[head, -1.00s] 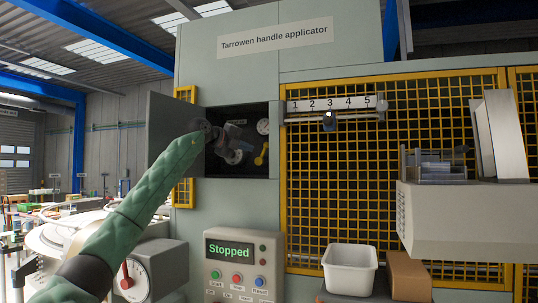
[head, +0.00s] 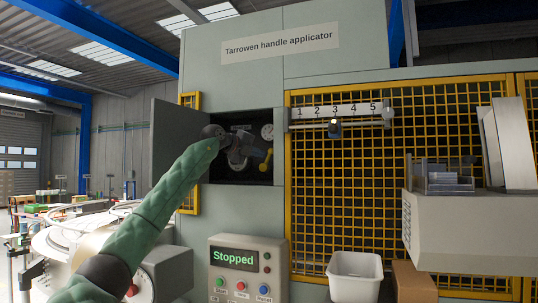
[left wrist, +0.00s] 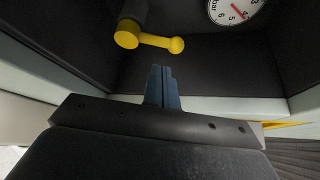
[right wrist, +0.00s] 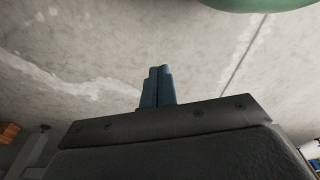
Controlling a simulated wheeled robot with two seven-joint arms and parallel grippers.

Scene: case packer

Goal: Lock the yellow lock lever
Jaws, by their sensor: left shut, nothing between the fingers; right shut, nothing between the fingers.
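The yellow lock lever (head: 266,159) is inside the dark open compartment of the handle applicator, at its right side. In the left wrist view the lever (left wrist: 150,40) lies roughly level, with a round knob at each end. My left gripper (head: 246,160) reaches into the compartment, just left of the lever. In the left wrist view its blue fingers (left wrist: 162,88) are shut and empty, below the lever and apart from it. My right gripper (right wrist: 158,88) is shut and empty over a grey floor; it does not show in the head view.
A pressure gauge (head: 267,132) is on the compartment's back wall, above the lever. The compartment door (head: 178,148) stands open at the left. A panel (head: 247,268) below reads "Stopped". Yellow mesh guarding (head: 340,200), a white bin (head: 355,277) and a grey hopper (head: 470,230) are to the right.

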